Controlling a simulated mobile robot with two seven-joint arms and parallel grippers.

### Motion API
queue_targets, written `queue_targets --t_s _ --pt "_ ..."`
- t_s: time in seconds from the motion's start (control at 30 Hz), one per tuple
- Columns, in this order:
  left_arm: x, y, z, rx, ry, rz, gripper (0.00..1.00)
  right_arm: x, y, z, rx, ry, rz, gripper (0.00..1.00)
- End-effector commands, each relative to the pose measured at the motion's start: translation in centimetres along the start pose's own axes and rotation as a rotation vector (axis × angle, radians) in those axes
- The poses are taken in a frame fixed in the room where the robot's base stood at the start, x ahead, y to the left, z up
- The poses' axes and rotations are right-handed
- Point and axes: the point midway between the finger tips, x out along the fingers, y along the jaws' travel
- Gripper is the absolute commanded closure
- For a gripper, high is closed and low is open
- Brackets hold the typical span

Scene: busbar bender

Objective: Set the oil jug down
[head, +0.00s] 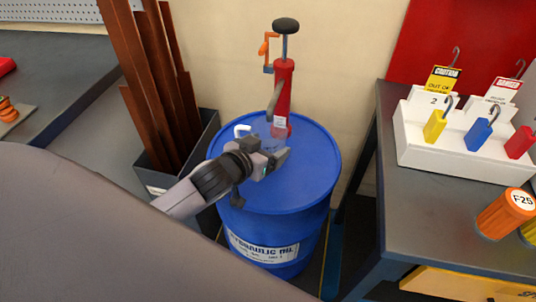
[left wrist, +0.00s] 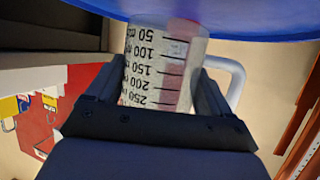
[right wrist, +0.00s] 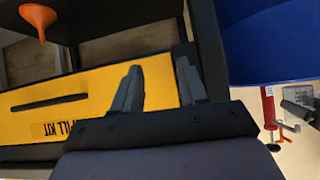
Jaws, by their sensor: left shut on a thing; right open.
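The oil jug is a clear measuring jug with black graduations (left wrist: 160,65) and a pale handle (head: 242,130). My left gripper (head: 273,156) is shut on the jug's body above the blue drum's lid (head: 310,165). In the left wrist view the jug sits between the two fingers, its low-number end toward the blue lid (left wrist: 230,15). I cannot tell whether its base touches the lid. The gripper partly hides the jug in the head view. My right gripper (right wrist: 160,85) is open and empty, and is out of the head view.
A red hand pump (head: 283,90) stands on the drum close behind the jug. Rust-brown bars (head: 150,80) stand in a bin to the left. A bench with a white tag holder (head: 420,150) is at right. A yellow spill kit (right wrist: 60,105) lies beyond my right gripper.

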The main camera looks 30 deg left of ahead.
Motion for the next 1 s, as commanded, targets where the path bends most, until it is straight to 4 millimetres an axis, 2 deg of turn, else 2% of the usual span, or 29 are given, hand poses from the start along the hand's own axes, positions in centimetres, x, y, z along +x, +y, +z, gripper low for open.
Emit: queue_targets --t_s 0.17,0.43,0.8,0.83,0.87,0.9,1.0 --pt "0.9 0.0 -0.2 -0.001 0.0 0.0 0.51 0.0 0.0 -0.1 0.001 0.004 0.0 0.57" --pt "2.1 0.0 2.9 0.001 -0.002 0.0 0.51 0.6 -0.1 0.3 0.007 0.006 -0.004 0.57" --pt "2.2 0.0 3.2 -0.001 0.0 0.001 0.51 0.6 -0.2 0.1 0.008 0.009 -0.006 0.57" --pt "2.2 0.0 3.3 0.0 -0.001 0.001 0.16 0.6 -0.2 0.0 0.008 0.009 -0.006 0.57" --pt "2.2 0.0 3.2 0.0 0.0 0.001 0.06 0.6 -0.2 0.0 0.007 0.009 -0.007 0.57" --pt "2.2 0.0 3.2 0.0 -0.001 0.001 0.0 0.6 -0.2 0.0 0.007 0.009 -0.007 0.57" --pt "2.2 0.0 3.2 0.0 -0.001 0.001 0.0 0.6 -0.2 0.0 0.007 0.009 -0.007 0.57"
